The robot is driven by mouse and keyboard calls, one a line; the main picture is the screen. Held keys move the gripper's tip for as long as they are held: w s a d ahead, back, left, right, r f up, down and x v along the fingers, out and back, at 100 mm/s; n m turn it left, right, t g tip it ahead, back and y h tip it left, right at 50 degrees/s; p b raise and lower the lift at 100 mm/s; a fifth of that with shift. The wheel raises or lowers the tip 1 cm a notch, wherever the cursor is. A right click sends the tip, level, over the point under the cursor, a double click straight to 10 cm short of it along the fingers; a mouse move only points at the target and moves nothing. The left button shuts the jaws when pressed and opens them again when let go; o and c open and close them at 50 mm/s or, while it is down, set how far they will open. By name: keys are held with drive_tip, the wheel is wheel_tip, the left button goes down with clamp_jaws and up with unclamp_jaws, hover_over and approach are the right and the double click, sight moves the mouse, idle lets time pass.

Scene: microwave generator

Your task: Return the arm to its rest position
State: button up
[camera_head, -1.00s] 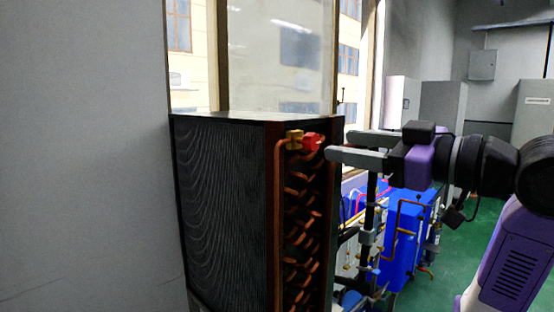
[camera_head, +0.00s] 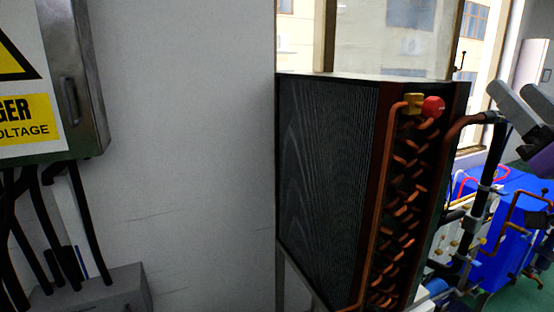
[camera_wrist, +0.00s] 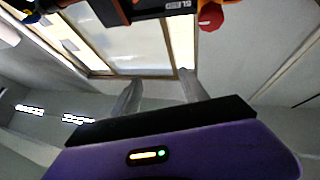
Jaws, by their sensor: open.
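My gripper (camera_head: 521,106) is at the right edge of the head view, with two grey fingers spread apart and a purple body partly cut off. It is open and nothing is between the fingers. The fingers also show in the wrist view (camera_wrist: 160,95), apart and empty. My gripper is to the right of the coil unit (camera_head: 325,180), apart from its red knob (camera_head: 433,106) and brass fitting (camera_head: 413,104). Most of my arm is out of the head view.
A grey electrical box (camera_head: 85,80) with a danger sign (camera_head: 20,90) hangs on the left wall, black cables below it. Blue equipment (camera_head: 508,245) with pipes stands at right, behind the coil unit. Windows (camera_head: 385,40) are at the back.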

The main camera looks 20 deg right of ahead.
drive_tip(key=s+a+f+m+g+h, duration=0.1)
drive_tip(key=a+f, duration=0.3)
drive_tip(key=f, duration=0.5)
drive_tip(key=a+f+m+g+h, duration=0.1)
drive_tip(key=a+f, duration=0.2)
drive_tip(key=f, duration=0.6)
drive_tip(key=s+a+f+m+g+h, duration=0.15)
drive_tip(key=a+f, duration=0.25)
drive_tip(key=f, duration=0.5)
drive_tip(key=s+a+f+n+g+y, duration=0.5)
drive_tip(key=s+a+f+y, duration=0.5)
drive_tip(key=s+a+f, duration=0.8)
wheel_tip(320, 180, down, 2)
drive_tip(key=s+n, duration=0.1)
drive_tip(key=n, duration=0.1)
drive_tip(key=shift+s+a+f+n+y, duration=0.15)
drive_tip(key=shift+s+n+y, duration=0.15)
drive_tip(key=shift+n+y, duration=0.05)
